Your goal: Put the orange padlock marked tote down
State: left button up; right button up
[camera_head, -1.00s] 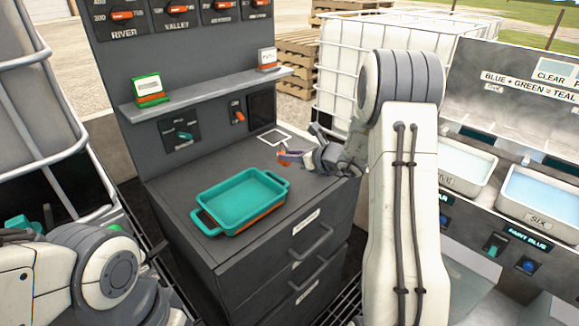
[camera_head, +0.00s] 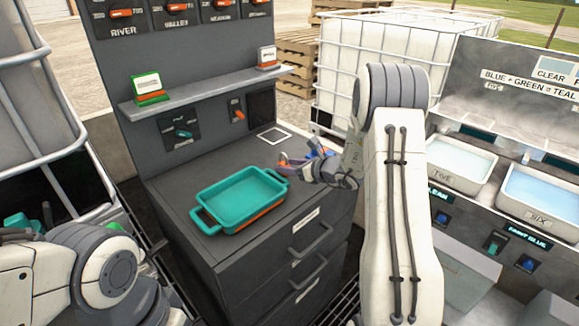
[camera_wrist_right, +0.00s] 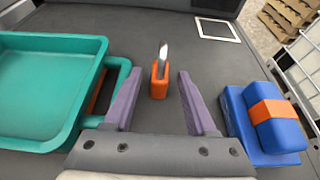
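In the right wrist view the orange padlock (camera_wrist_right: 159,82) stands upright on the dark worktop, its silver shackle pointing away. My right gripper (camera_wrist_right: 159,76) is open, with its purple fingers on either side of the padlock and a gap on both sides. No marking on the padlock is readable. In the head view my right gripper (camera_head: 293,160) is low over the worktop, right of the teal tray; the padlock is small and mostly hidden by the fingers there. My left arm shows at the lower left, but its gripper cannot be made out.
The teal tray (camera_head: 196,215) sits on the worktop, close to the left finger in the wrist view. A blue block with an orange band (camera_wrist_right: 272,112) lies beside the right finger. A white square outline (camera_wrist_right: 217,29) marks the bare back of the worktop. A shelf (camera_head: 205,92) stands behind.

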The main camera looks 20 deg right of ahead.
jog(key=shift+r, duration=0.25)
jog(key=v, duration=1.2)
jog(key=s+a+n+g+y, duration=0.2)
jog(key=s+a+n+g, duration=0.15)
jog(key=a+n, duration=0.4)
jog(key=s+a+r+n+g+y, duration=0.1)
jog(key=s+a+n+g, duration=0.25)
jog(key=a, duration=0.75)
jog(key=s+a+n+g+y, duration=0.25)
jog(key=s+a+n, duration=0.3)
jog(key=a, duration=0.35)
jog(key=s+a+f+n+g+h, duration=0.1)
jog(key=s+a+n+g+h, duration=0.1)
jog(key=s+n+h, duration=0.7)
jog(key=s+n+g, duration=0.1)
jog(key=s+n, duration=0.7)
jog(key=n, duration=0.6)
jog(key=shift+s, duration=0.35)
jog(key=shift+a, duration=0.1)
